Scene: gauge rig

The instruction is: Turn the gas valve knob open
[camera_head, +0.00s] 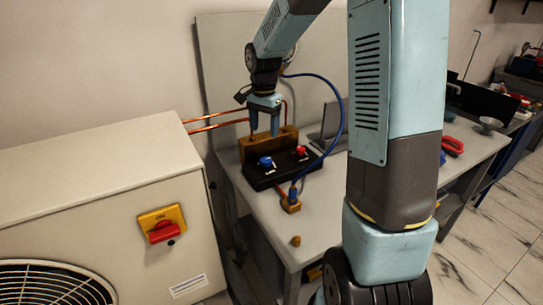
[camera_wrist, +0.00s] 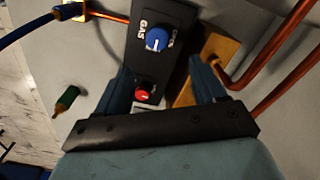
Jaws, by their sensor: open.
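The gas valve knob is blue (camera_head: 265,162) and sits on a black control box (camera_head: 262,183) on the bench. In the wrist view the blue knob (camera_wrist: 157,40) has the words GAS and OPEN printed beside it and a white mark at its lower side. My gripper (camera_head: 264,133) points down above the back of the box, with its two fingers apart and nothing between them. In the wrist view my gripper (camera_wrist: 162,72) straddles the box's width, and the blue knob lies beyond the fingertips. How high the fingertips are above the knob is hard to tell.
A red knob (camera_wrist: 142,95) sits on the same box, between my fingers in the wrist view. A brass block (camera_head: 291,135) with copper pipes (camera_head: 216,125) stands behind the box. A blue hose (camera_head: 333,135) arches on the right. A white unit with a red switch (camera_head: 164,231) stands left.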

